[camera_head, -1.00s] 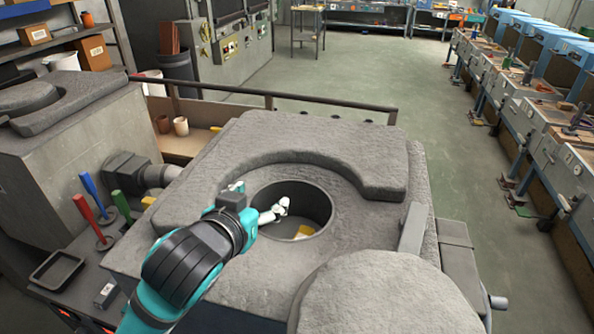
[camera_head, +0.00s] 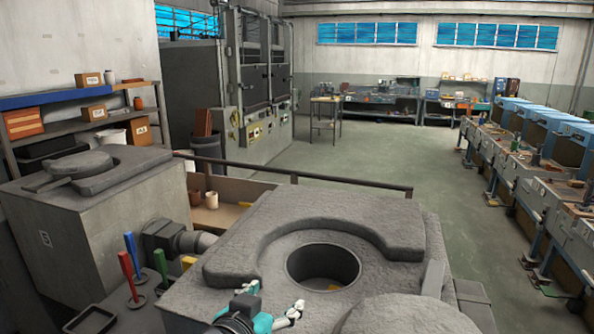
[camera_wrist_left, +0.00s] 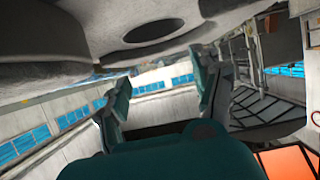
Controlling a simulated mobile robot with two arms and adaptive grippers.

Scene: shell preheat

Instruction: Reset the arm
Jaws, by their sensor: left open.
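My left gripper (camera_head: 273,307) is low in the head view, at the near left side of the round furnace opening (camera_head: 324,268). It is out of the opening and holds nothing that I can see. In the left wrist view its two fingers (camera_wrist_left: 160,105) stand apart with nothing between them. The furnace block (camera_head: 240,232) is rough grey stone with a raised curved rim. A small yellow thing (camera_head: 333,287) shows inside the opening. My right gripper is not in view.
A round grey lid (camera_head: 410,316) lies at the front right of the furnace. Blue, red and green handles (camera_head: 125,265) stand at the left by a black tray (camera_head: 90,320). A rail (camera_head: 300,178) runs behind the furnace. Open floor (camera_head: 400,160) lies beyond, with workbenches (camera_head: 540,175) at right.

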